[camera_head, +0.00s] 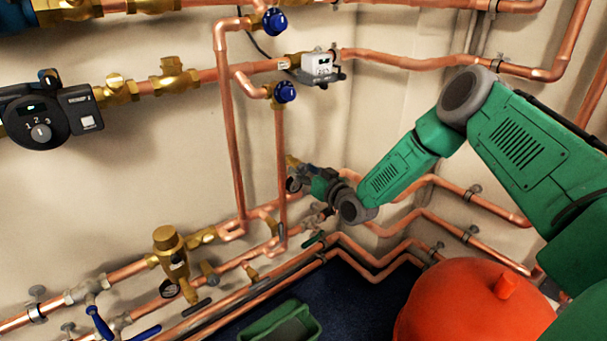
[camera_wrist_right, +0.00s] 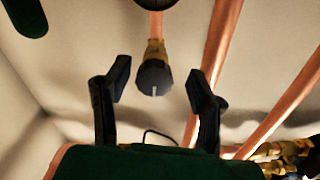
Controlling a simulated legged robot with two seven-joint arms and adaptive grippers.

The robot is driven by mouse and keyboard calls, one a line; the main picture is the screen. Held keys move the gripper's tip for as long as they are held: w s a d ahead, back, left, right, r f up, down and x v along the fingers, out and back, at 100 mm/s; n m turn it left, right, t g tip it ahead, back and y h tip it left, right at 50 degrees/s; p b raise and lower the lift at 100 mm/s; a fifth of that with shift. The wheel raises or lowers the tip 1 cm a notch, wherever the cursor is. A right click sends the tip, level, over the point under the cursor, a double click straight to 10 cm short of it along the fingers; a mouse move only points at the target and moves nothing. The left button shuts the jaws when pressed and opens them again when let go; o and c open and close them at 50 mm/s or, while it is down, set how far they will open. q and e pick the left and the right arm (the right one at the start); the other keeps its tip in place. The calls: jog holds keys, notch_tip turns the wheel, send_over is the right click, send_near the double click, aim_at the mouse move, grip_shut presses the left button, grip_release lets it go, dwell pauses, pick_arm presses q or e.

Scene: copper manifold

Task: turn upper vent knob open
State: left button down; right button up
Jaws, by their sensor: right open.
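A dark round knob with a white line on its face (camera_wrist_right: 154,76) sits on a brass fitting in the right wrist view. I take it for the vent knob, though I cannot tell for sure. My right gripper (camera_wrist_right: 159,84) is open, with one black finger on each side of the knob and visible gaps between. In the head view my right gripper (camera_head: 313,178) is by the wall pipes, beside a small brass fitting (camera_head: 292,162) and a dark round part. The arm hides some detail there. My left gripper is not in view.
Copper pipes (camera_head: 280,150) run along the wall. Two blue knobs (camera_head: 274,20) (camera_head: 285,92) and a white device (camera_head: 318,67) are above the gripper. A black pump (camera_head: 35,118) is at left. A red vessel (camera_head: 475,305) and green bin (camera_head: 282,325) stand below.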

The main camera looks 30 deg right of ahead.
jog(key=shift+d, duration=0.2)
jog(key=shift+d+f, duration=0.2)
jog(key=shift+d, duration=0.1)
grip_shut()
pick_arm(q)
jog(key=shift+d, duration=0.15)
pick_arm(e)
jog(key=c, duration=1.1)
grip_release()
jog(key=shift+a, duration=0.1)
